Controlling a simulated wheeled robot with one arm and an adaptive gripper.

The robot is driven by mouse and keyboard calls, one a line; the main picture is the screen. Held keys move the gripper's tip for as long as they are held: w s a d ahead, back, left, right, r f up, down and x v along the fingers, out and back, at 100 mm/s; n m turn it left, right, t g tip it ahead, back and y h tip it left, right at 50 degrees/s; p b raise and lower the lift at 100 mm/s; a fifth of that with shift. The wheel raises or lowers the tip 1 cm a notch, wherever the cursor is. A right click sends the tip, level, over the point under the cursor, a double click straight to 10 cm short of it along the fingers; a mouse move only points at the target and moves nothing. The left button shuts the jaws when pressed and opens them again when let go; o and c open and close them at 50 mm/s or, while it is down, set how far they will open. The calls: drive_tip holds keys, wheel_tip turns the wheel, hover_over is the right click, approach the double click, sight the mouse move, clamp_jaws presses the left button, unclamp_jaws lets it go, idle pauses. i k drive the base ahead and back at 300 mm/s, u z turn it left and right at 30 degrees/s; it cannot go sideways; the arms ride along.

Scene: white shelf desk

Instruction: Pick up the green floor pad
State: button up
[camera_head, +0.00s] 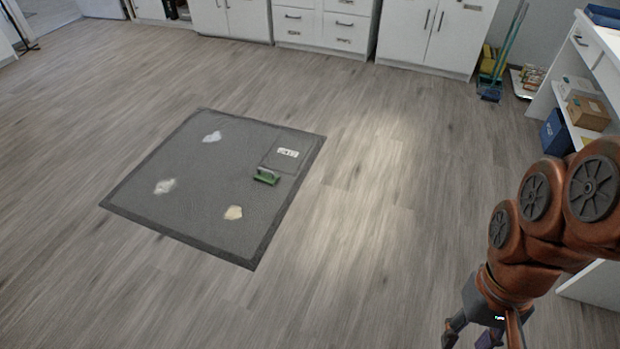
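A small green pad-like object with a pale grey top or handle, the green floor pad (265,178), lies on the right part of a dark grey mat (180,236) on the floor. It sits at the near edge of a darker square panel with a white label. My gripper (470,341) is at the bottom right, well to the right of and nearer than the pad. Its fingers appear spread apart with nothing visible between them. The lower fingertips are close to or cut by the frame edge.
White cabinets (328,26) line the back wall. A broom and dustpan (491,88) stand at the back right. A white shelf desk (603,66) with boxes (588,113) and a blue bin (555,132) is on the right. Pale patches lie on the mat. The wood floor around it is clear.

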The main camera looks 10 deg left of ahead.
sight(265, 176)
drive_tip(key=z, duration=0.05)
drive_tip(key=i, duration=0.9)
drive_tip(key=u, duration=0.65)
drive_tip(key=i, duration=1.2)
drive_tip(key=u, duration=1.6)
drive_tip(key=i, duration=0.55)
drive_tip(key=u, duration=0.55)
